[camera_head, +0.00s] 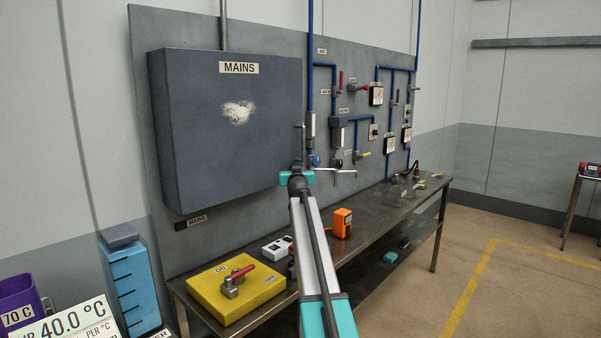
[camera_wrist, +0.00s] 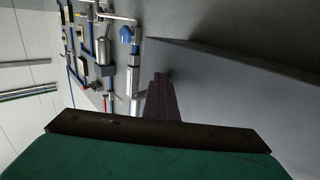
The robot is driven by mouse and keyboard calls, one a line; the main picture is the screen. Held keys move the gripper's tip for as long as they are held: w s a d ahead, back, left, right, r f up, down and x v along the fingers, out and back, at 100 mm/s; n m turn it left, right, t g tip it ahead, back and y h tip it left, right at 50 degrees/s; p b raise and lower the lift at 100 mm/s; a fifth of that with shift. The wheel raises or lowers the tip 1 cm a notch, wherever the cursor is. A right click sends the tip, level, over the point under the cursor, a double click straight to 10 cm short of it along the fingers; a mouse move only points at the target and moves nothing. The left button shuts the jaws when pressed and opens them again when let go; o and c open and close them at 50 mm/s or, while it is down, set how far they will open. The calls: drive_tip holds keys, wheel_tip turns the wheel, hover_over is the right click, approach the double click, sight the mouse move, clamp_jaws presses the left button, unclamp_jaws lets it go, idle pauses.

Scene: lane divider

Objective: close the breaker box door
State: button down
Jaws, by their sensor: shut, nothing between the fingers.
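The breaker box (camera_head: 190,130) is a large dark grey box on the wall panel, marked MAINS. Its door (camera_head: 270,130) bears the label and a pale worn patch; it lies flat over the front, and I see no gap, though the right edge is partly behind my arm. My gripper (camera_head: 302,150) is shut and empty, at the lower right edge of the box.
Blue pipes, valves and gauges (camera_head: 376,95) fill the panel right of the box. Below is a metal bench (camera_head: 375,225) with a yellow switch block (camera_head: 240,310) and an orange meter (camera_head: 341,223).

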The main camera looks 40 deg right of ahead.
drive_tip(key=shift+w+a+r, duration=0.35)
drive_tip(key=shift+w+r, duration=0.15)
drive_tip(key=shift+r, duration=0.2)
drive_tip(key=shift+s+d, duration=0.1)
drive_tip(key=s+d+b, duration=0.1)
drive_tip(key=s, duration=0.6)
drive_tip(key=s+d+f, duration=0.1)
drive_tip(key=s+d, duration=0.1)
drive_tip(key=s, duration=0.5)
drive_tip(key=shift+s+d+f+b, duration=0.15)
drive_tip(key=shift+s+d+b, duration=0.1)
drive_tip(key=shift+b, duration=0.15)
